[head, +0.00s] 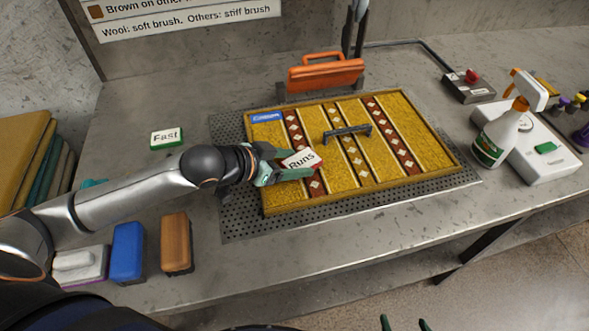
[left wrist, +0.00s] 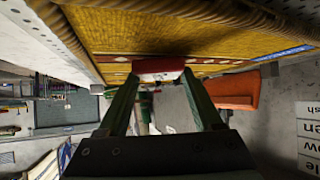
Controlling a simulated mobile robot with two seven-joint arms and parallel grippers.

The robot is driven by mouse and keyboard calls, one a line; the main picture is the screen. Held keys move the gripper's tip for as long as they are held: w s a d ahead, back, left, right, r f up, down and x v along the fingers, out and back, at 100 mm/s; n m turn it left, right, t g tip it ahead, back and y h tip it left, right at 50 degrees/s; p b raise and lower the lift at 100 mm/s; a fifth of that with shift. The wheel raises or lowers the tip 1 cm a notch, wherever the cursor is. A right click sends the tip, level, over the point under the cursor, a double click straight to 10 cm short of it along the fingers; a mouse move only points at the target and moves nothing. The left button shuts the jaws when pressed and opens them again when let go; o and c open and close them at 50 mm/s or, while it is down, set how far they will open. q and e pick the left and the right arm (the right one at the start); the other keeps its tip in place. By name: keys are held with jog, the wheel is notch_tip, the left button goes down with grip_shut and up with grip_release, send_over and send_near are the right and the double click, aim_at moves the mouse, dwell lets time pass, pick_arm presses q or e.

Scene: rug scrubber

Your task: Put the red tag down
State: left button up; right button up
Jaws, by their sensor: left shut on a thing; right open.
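The red tag (head: 301,160), a white card with a red edge reading "Runs", is in my left gripper (head: 281,165) at the left part of the rug. In the left wrist view, the red tag (left wrist: 158,66) is between the tips of my left gripper's fingers (left wrist: 160,80), close to the rug's yellow surface. I cannot tell whether the tag touches the rug. The yellow rug (head: 380,139) has brown and white diamond stripes and a blue label. My right gripper (head: 405,324) shows only as two green fingertips at the bottom edge, apart and empty.
A green-edged "Fast" tag (head: 167,137) lies left of the rug. A black handle (head: 347,131) and an orange clamp (head: 326,74) stand at the rug. Blue (head: 128,252) and brown (head: 176,243) brushes are front left. A spray bottle (head: 500,132) stands right. Perforated metal (head: 238,214) surrounds the rug.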

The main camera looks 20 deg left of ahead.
pick_arm(q)
jog(key=shift+f, duration=0.55)
jog(key=shift+r, duration=0.1)
pick_arm(e)
jog(key=shift+w+a+f, duration=0.1)
jog(key=shift+w+f, duration=0.15)
jog(key=shift+f, duration=0.45)
pick_arm(q)
jog(key=o, duration=1.3)
